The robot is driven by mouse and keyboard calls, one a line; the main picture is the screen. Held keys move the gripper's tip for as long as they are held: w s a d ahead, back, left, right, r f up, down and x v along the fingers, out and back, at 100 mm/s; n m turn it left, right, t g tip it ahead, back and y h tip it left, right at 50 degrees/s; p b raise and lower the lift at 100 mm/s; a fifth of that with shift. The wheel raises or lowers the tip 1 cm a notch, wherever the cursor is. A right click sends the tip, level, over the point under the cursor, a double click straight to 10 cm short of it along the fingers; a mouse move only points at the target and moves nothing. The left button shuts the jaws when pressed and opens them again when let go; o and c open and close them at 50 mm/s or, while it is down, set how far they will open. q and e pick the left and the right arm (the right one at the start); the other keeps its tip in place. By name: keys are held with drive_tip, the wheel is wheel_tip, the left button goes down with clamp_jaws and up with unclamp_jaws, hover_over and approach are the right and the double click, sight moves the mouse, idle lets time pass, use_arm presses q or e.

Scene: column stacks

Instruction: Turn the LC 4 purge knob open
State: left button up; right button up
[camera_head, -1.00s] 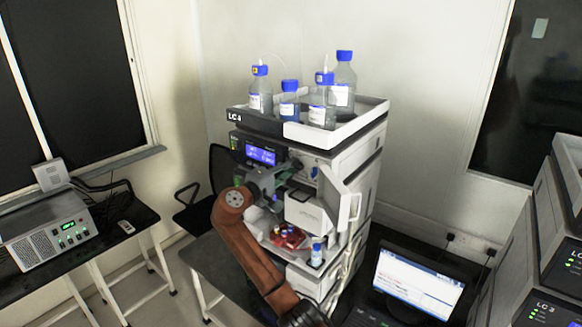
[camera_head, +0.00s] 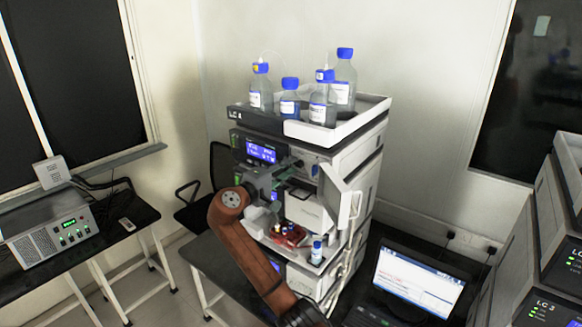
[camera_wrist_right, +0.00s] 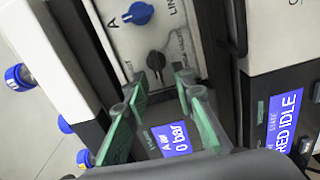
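The LC 4 stack (camera_head: 237,116) stands on the dark bench, with its name on the top tray's front edge. In the right wrist view a black knob (camera_wrist_right: 156,60) sits on a pale panel, below a blue knob (camera_wrist_right: 138,13) beside the letter A. The lettering around the black knob is too blurred to read, so I cannot confirm which is the purge knob. My right gripper (camera_wrist_right: 161,82) is open, its green-padded fingers spread just short of the black knob and apparently not touching it. In the head view my right gripper (camera_head: 282,176) is at the pump front and hides part of it.
Capped bottles (camera_head: 322,103) stand in the top tray. A white door (camera_head: 338,199) juts out right of my gripper, with pale tubing below it. A small vial (camera_head: 316,250) and red parts (camera_head: 291,235) sit lower down. A laptop (camera_head: 417,281) is at the right.

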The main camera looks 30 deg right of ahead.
drive_tip(key=v, duration=1.1)
drive_tip(key=shift+w+d+f, duration=0.1)
